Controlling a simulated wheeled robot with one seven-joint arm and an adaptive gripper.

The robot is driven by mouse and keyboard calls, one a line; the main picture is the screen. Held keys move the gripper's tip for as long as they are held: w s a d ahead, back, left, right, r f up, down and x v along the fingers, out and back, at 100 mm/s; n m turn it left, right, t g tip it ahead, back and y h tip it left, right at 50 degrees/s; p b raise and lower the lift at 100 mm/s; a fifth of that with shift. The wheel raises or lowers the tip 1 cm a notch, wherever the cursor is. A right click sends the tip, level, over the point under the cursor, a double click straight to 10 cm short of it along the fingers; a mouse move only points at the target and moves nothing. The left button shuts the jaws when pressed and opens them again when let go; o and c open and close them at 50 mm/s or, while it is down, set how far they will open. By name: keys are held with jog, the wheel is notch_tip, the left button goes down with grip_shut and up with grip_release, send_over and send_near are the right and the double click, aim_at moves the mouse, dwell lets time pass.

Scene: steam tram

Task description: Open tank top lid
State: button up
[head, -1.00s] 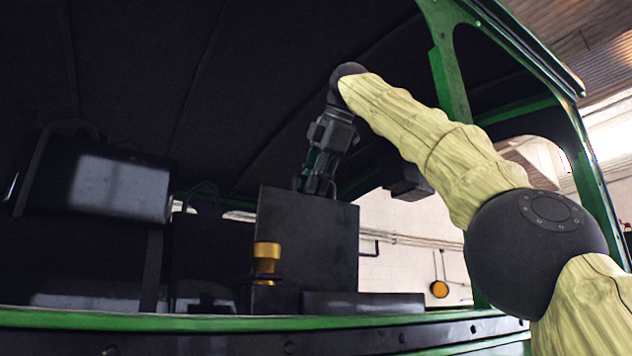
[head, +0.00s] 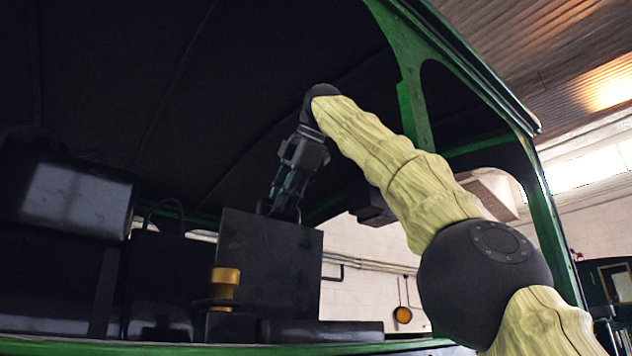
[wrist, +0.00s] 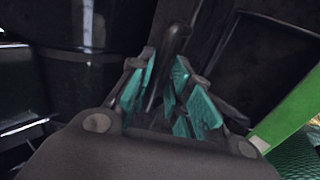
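A dark flat-faced square panel or box (head: 262,262) stands upright inside the green-edged cab in the head view. I cannot tell whether it is the tank or its raised lid. My gripper (head: 281,207) points down at its top edge, and the fingertips are partly hidden there. In the wrist view my gripper (wrist: 160,92) has teal pads on both sides of a narrow gap. A dark rounded rod, perhaps a handle (wrist: 174,40), runs down into this gap. Whether the pads press on it is unclear.
A brass-yellow cylinder (head: 225,283) stands before the panel. A dark glossy box (head: 75,200) is at left. The green cab post (head: 415,115) rises close beside my arm. A green bar (wrist: 285,115) lies right in the wrist view.

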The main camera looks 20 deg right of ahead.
jog(key=s+d, duration=0.3)
jog(key=s, duration=0.8)
jog(key=shift+d, duration=0.25)
